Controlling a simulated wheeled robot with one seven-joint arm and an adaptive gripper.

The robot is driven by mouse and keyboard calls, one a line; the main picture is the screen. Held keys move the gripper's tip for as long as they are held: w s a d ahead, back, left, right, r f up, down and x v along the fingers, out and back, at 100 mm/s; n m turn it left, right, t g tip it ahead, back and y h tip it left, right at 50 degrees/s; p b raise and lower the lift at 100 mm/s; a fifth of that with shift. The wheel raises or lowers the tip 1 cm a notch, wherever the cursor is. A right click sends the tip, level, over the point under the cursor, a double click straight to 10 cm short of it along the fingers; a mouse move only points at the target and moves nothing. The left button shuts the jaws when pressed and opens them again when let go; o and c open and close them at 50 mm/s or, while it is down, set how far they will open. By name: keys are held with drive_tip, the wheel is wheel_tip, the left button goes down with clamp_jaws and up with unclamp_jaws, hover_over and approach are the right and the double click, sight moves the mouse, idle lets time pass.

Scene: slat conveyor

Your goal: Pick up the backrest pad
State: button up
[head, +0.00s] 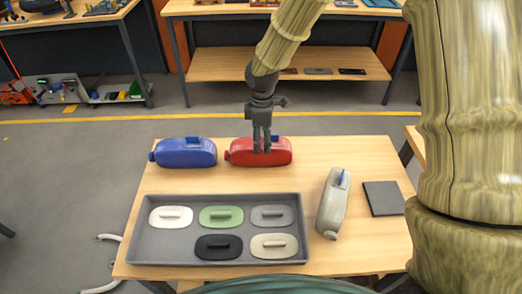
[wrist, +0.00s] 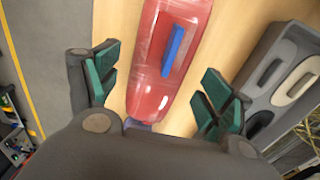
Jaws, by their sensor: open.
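No label shows which thing is the backrest pad. A red rounded body (head: 280,151) with a blue grip on top and a short neck at its left end lies at the table's back. A similar blue body (head: 185,153) lies left of it, and a grey-beige one (head: 333,205) lies front right. A flat dark grey square (head: 383,198) lies at the right. My gripper (head: 262,150) points down over the red body. In the wrist view my gripper (wrist: 160,82) is open and empty, with the red body (wrist: 170,50) between its green-padded fingers; contact cannot be told.
Bare wooden tabletop (head: 240,181) lies between tray and bodies. A shelved bench (head: 220,64) stands behind.

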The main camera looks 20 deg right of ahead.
drive_tip(key=shift+w+a+f+p, duration=0.1)
drive_tip(key=shift+f+p, duration=0.5)
drive_tip(key=shift+f, duration=1.45)
drive_tip(key=c, duration=1.3)
drive_tip(key=shift+r, duration=0.1)
drive_tip(key=shift+r+b, duration=1.2)
drive_tip(key=shift+r, duration=3.75)
